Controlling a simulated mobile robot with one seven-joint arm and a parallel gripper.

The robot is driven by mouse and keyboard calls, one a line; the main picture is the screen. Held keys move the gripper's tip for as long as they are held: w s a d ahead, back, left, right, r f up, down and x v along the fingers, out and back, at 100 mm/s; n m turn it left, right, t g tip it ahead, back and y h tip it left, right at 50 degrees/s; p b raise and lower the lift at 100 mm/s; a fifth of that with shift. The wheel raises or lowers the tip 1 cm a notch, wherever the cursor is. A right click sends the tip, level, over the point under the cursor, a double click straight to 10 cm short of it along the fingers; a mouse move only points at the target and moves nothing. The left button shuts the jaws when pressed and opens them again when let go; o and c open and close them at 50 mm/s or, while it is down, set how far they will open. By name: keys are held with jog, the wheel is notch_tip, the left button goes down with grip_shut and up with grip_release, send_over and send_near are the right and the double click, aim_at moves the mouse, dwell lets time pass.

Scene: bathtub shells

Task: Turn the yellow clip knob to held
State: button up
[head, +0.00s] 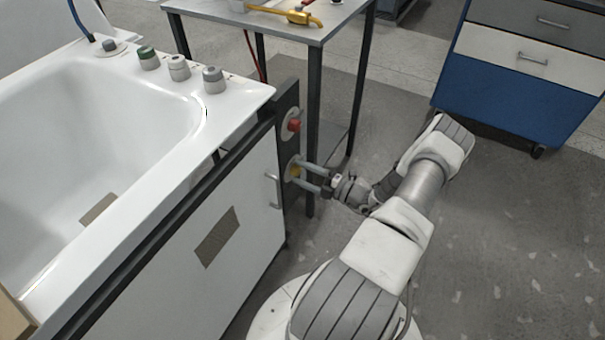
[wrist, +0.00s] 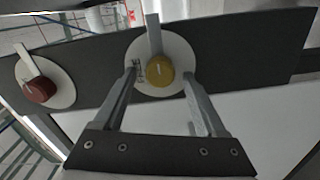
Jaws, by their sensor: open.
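The yellow clip knob (wrist: 159,70) sits on a round white plate (wrist: 180,48) on a dark panel at the end of the tub frame. It has a pale pointer line on its face. A grey tab (wrist: 153,30) stands at the plate's edge above it. My gripper (wrist: 166,85) is open, its fingers on either side of the knob. I cannot tell whether either finger touches it. In the head view my gripper (head: 306,175) reaches the panel from the right, and a little of the yellow knob (head: 295,171) shows between the fingers.
A red knob (wrist: 40,90) on its own white plate is beside the yellow one; in the head view it is above. The white tub (head: 110,130) and its cabinet door with a handle (head: 272,190) are left. A metal table (head: 270,22) stands behind the panel.

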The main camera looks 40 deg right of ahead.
jog(key=shift+d, duration=0.1)
jog(key=p+v, duration=0.3)
jog(key=v, duration=1.4)
jog(key=shift+s, duration=0.2)
jog(key=shift+r, duration=0.1)
